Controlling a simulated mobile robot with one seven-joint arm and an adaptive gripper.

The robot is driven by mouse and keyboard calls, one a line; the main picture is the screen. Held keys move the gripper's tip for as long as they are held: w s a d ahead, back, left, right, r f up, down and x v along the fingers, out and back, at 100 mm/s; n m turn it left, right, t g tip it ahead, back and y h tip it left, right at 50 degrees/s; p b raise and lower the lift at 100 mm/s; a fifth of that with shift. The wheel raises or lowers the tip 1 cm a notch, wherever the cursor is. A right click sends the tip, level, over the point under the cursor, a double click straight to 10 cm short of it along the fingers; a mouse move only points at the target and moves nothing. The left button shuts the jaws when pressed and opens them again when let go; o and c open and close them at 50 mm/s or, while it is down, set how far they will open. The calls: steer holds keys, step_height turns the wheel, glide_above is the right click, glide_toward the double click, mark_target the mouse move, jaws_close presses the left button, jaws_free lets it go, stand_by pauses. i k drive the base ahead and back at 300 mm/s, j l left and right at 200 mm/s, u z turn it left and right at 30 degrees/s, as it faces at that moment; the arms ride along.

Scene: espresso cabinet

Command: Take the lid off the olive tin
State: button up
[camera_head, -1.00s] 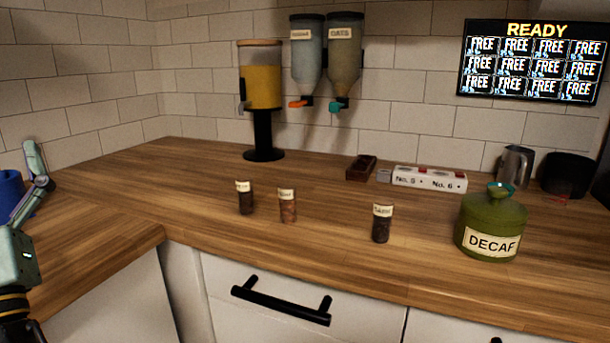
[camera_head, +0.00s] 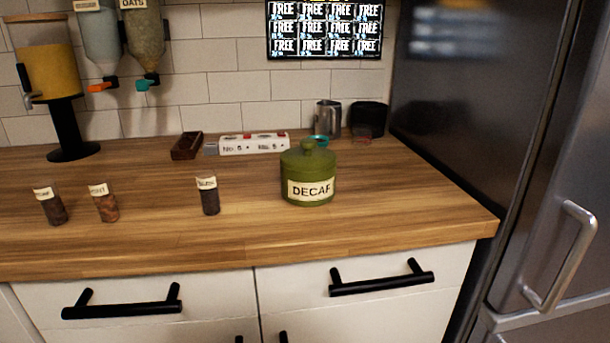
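The olive tin (camera_head: 309,203) stands upright on the wooden counter, right of the middle of the view, with a cream label reading DECAF. Its olive lid (camera_head: 307,159) with a round knob sits on top of it. My gripper is not in view.
Three small labelled jars (camera_head: 209,197) stand left of the tin. Behind it are a white numbered block (camera_head: 254,144), a dark wooden box (camera_head: 187,146), a metal pitcher (camera_head: 327,119) and a black container (camera_head: 368,121). A dark fridge (camera_head: 470,120) bounds the right. The counter front (camera_head: 390,215) is clear.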

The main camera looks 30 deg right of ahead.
mark_target(308, 158)
steer(key=j+z, duration=0.15)
steer(key=z, duration=0.2)
steer(key=k+j+z, duration=0.15)
steer(key=z, duration=0.15)
steer(key=i+j+z, duration=0.3)
steer(key=i+j, duration=0.9)
